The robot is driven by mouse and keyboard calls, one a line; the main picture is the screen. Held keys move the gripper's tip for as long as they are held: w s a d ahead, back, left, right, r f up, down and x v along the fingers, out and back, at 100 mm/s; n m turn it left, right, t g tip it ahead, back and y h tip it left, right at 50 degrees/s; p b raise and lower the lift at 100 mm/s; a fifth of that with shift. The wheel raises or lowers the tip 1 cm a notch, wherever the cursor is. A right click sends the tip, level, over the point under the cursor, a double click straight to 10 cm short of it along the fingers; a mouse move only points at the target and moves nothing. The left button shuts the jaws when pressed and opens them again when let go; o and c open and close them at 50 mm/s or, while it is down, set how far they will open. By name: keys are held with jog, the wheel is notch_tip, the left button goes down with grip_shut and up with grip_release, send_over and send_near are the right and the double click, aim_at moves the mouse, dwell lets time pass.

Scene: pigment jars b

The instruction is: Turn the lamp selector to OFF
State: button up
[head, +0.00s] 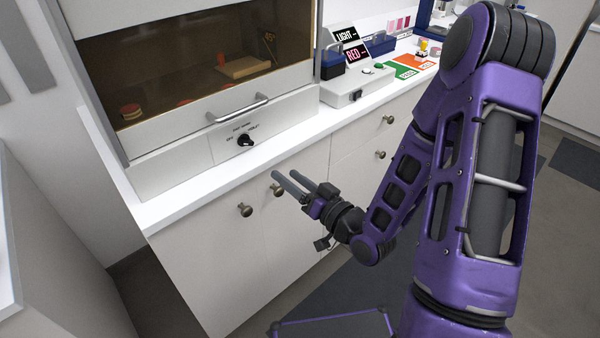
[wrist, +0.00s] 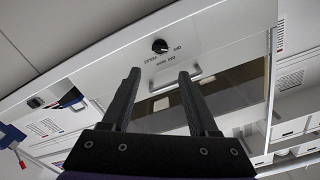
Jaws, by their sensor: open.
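The lamp selector (head: 245,140) is a black knob on the white panel below the cabinet's sash, with small lettering around it. In the head view its pointer end seems to lie toward the lower right; I cannot tell its setting for sure. In the wrist view the selector (wrist: 160,46) shows beyond the fingertips, near the top middle, with OFF lettering beside it. My gripper (head: 283,178) is open and empty, in front of the counter's edge and below and right of the selector, apart from it. Its two dark fingers (wrist: 158,80) also show in the wrist view.
A metal handle (head: 238,108) juts out from the sash above the selector. The white counter edge (head: 200,181) and drawer knobs (head: 245,209) lie near my gripper. A white box (head: 345,88) with a LIGHT RED sign (head: 352,48) stands right of the cabinet.

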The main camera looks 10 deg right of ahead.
jog(key=shift+p+v, duration=1.4)
jog(key=shift+v, duration=0.1)
